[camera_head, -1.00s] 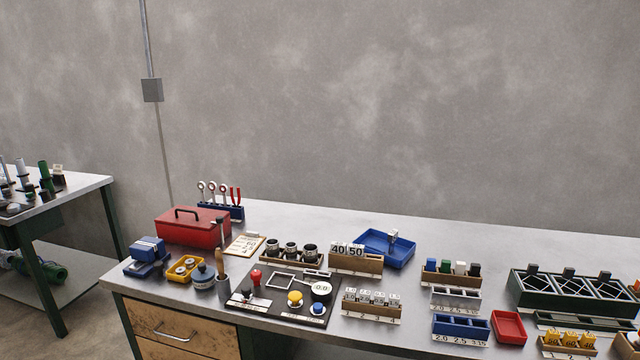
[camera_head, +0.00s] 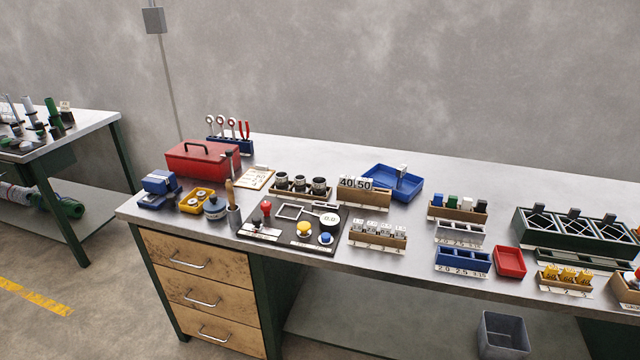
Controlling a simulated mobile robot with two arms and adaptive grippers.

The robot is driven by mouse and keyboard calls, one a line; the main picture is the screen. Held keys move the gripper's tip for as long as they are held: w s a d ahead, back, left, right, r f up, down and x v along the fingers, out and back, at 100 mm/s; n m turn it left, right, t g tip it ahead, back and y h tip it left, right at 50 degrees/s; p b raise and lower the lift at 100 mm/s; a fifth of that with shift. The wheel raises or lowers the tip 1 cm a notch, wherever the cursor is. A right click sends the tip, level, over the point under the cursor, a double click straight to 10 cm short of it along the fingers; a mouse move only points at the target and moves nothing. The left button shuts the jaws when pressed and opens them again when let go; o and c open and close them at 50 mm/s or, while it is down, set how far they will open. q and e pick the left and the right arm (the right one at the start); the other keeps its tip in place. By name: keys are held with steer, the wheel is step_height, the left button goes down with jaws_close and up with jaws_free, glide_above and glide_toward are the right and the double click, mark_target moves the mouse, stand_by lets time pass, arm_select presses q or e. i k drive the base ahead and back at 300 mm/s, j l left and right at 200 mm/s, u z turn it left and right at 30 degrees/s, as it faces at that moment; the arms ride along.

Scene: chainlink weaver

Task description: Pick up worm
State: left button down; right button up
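No part that I can surely tell as the worm shows at this size. Small parts stand in several labelled holders on the workbench (camera_head: 300,150). A wooden rack marked 40 and 50 (camera_head: 364,199) is in the middle. A rack with several small metal pieces (camera_head: 378,237) is in front of it. A rack with dark round pieces (camera_head: 302,188) is to its left. A rack with blue, green, white and black pieces (camera_head: 458,210) is to the right. Neither of my grippers is in view.
A red toolbox (camera_head: 203,161), a blue tray (camera_head: 392,183), a control panel (camera_head: 293,228) and a red tray (camera_head: 510,262) crowd the bench. Drawers (camera_head: 200,292) are under its left end. A grey bin (camera_head: 503,335) is below. A second table (camera_head: 90,125) is at far left.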

mark_target(319, 187)
steer(key=i+j+z, duration=0.2)
steer(key=i+z, duration=0.15)
steer(key=i+j+z, duration=0.3)
steer(key=i, duration=0.2)
